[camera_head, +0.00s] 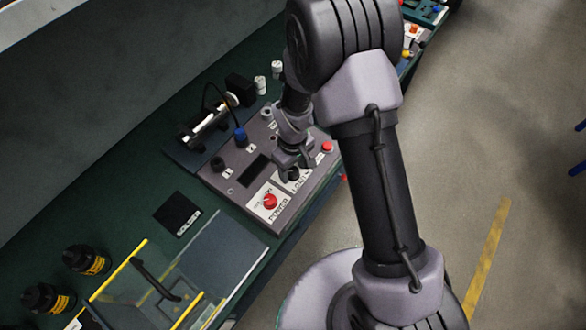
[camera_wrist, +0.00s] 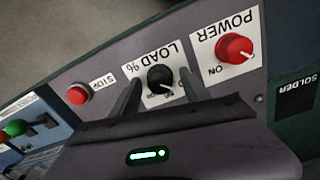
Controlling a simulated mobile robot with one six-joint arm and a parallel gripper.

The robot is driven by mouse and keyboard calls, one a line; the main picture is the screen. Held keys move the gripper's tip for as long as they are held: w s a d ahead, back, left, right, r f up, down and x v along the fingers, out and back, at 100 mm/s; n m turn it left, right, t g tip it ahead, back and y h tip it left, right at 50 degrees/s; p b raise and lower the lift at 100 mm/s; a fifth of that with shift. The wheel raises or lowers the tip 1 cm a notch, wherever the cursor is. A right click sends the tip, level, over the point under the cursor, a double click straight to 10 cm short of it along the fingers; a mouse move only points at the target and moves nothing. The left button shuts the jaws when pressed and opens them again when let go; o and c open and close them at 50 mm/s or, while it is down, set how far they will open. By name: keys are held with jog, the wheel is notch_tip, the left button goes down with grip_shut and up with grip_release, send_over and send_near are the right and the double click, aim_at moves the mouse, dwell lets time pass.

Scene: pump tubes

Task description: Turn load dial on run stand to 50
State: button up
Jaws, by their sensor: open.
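The run stand (camera_head: 234,190) is a grey panel box on the green bench. Its load dial (camera_wrist: 160,79) is a small black knob on a white label reading "LOAD %", upside down in the wrist view. In the head view the dial (camera_head: 292,174) is partly covered by my gripper (camera_head: 293,166). In the wrist view my gripper (camera_wrist: 158,98) is open, with one dark finger on each side of the dial. I cannot tell whether the fingers touch it. The dial's exact setting is too small to read.
A red power knob (camera_wrist: 234,48) sits beside the dial, its pointer near "ON". A red stop button (camera_wrist: 78,94) is on the other side. A blue plug (camera_head: 240,134) with a black cable stands behind. A clear yellow-edged box (camera_head: 147,240) and black bottles (camera_head: 86,259) stand at lower left.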

jog(key=shift+c, duration=0.2)
grip_shut()
jog(key=shift+m, duration=0.3)
jog(key=m+b, duration=0.2)
jog(key=m, duration=0.2)
jog(key=shift+w+b, duration=0.1)
jog(key=shift+b, duration=0.25)
jog(key=shift+m+b, duration=0.95)
jog(key=shift+m, duration=1.15)
jog(key=shift+o, duration=0.2)
grip_release()
